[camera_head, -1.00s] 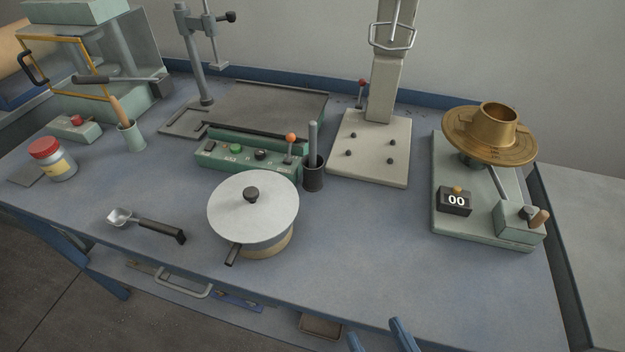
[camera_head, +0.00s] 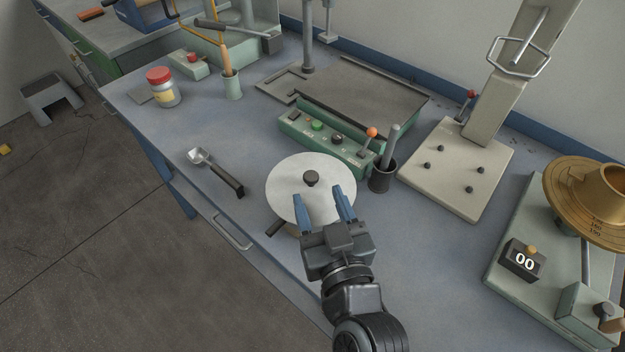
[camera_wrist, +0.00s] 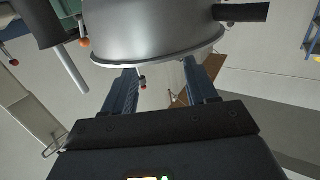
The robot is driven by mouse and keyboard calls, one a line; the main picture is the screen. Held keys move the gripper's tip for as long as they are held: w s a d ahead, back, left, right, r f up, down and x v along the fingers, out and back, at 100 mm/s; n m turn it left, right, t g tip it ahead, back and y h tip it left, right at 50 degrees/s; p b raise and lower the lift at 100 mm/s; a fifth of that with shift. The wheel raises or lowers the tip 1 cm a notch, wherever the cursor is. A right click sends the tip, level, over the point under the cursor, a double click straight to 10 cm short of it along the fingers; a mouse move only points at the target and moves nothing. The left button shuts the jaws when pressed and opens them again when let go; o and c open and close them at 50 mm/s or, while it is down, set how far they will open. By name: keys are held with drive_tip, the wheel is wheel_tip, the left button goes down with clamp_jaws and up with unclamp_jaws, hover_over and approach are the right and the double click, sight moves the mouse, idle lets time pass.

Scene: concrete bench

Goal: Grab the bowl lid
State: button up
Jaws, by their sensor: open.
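The bowl lid (camera_head: 285,187) is a pale grey disc with a dark knob (camera_head: 311,178) in its middle. It lies on a bowl whose dark handle (camera_head: 276,228) sticks out at the front left. My gripper (camera_head: 323,198) is open, its two blue fingers apart over the near part of the lid in the head view, with nothing between them. Whether they touch the lid I cannot tell. In the wrist view, the gripper (camera_wrist: 160,70) is open below a grey rounded vessel with a rim (camera_wrist: 165,58), seen upside down. The lid's knob cannot be made out there.
A black cup with a rod (camera_head: 382,178) and a green control box (camera_head: 325,142) stand just behind the lid. A scoop (camera_head: 216,172) lies to the left. The bench's front edge is close to the bowl. A device with a brass dish (camera_head: 590,205) stands at right.

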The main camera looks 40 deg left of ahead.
sight(313, 182)
drive_tip(key=shift+p+x, duration=0.4)
drive_tip(key=shift+x, duration=1.6)
drive_tip(key=shift+f, duration=0.1)
drive_tip(key=shift+c, duration=0.2)
clamp_jaws()
